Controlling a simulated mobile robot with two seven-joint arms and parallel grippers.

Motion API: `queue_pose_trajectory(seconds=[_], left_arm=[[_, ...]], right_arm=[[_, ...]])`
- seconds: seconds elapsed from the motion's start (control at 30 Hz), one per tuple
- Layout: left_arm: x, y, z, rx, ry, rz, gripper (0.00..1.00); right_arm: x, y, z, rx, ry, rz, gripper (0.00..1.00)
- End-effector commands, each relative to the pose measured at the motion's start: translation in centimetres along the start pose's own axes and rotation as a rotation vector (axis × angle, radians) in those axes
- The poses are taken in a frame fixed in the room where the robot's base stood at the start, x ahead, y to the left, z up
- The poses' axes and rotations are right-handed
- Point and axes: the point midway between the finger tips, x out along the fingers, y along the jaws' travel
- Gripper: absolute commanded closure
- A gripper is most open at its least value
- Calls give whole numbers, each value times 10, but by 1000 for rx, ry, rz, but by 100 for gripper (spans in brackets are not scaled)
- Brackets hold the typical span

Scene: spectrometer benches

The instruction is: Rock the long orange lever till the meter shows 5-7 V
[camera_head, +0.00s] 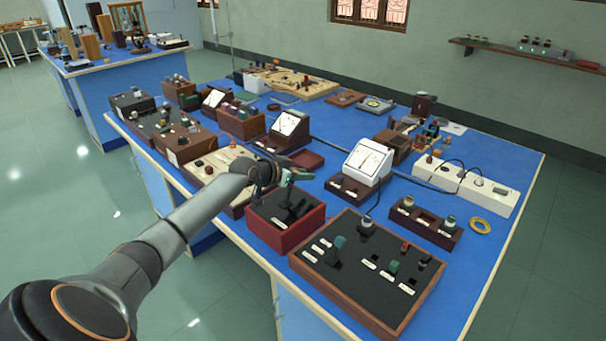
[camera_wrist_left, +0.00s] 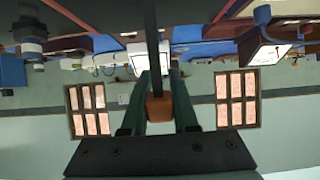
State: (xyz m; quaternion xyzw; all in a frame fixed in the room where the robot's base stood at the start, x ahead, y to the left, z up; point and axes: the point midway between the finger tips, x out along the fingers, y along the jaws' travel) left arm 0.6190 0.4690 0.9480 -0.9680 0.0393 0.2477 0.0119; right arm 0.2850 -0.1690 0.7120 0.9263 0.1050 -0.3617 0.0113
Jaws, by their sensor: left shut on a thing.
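The long lever shows in the left wrist view as a dark rod with an orange grip (camera_wrist_left: 158,108). My left gripper (camera_wrist_left: 157,92) is shut on that grip, one dark green finger on each side. In the head view my left gripper (camera_head: 289,177) is above the red-sided box with a black top (camera_head: 300,232), and it hides the lever's orange end. A white sloped meter on a dark wooden base (camera_head: 368,160) stands behind and right of the box. A similar meter (camera_head: 291,125) stands farther back. Their readings are too small to tell. My right gripper is not in view.
A wooden panel with a black top, knobs and switches (camera_head: 345,275) stands right of the box. A pale board with small parts (camera_head: 225,165) lies left, partly behind my arm.

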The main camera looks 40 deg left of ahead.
Motion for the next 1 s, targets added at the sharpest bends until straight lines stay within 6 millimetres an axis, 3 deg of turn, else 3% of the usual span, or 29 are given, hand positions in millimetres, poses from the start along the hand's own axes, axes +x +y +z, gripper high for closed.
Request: queue_pose_trajectory(seconds=[0.03, 0.87, 0.9, 1.0], left_arm=[[4, 4, 19, -1, -39, 9, 100], [4, 4, 19, -2, -39, 9, 100], [4, 4, 19, -2, -39, 9, 72], [4, 4, 17, -2, -35, 8, 60]], right_arm=[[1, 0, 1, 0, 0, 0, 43], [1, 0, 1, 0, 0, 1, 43], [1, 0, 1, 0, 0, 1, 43], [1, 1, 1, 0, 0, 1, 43]])
